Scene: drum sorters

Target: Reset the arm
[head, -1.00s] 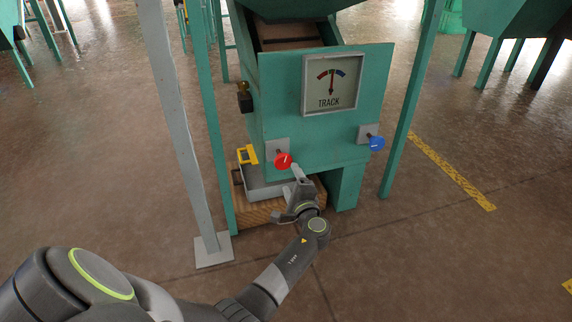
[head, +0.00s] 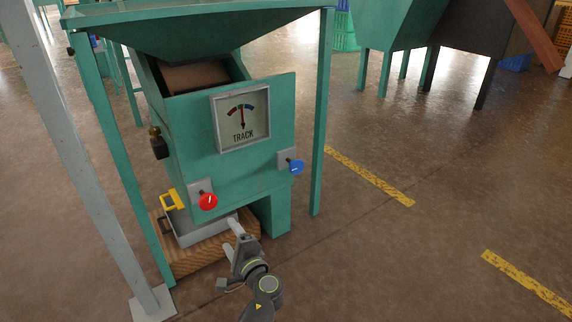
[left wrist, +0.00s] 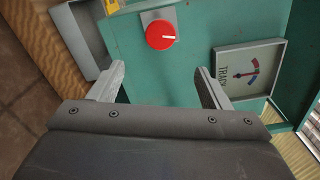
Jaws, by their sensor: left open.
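My left gripper (head: 236,238) is in front of the lower part of the green sorter (head: 225,175), below the red knob (head: 208,201). In the left wrist view its two fingers (left wrist: 162,85) are spread apart with nothing between them. The red knob (left wrist: 160,34) shows beyond the fingertips there, apart from them. A blue knob (head: 296,167) is on the right of the sorter front. My right gripper is not in view.
A grey tray (head: 192,232) with a yellow handle (head: 171,200) sits on a wooden base (head: 190,262) under the sorter. A grey post (head: 84,170) stands at left. Open floor with yellow lines (head: 370,175) lies to the right.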

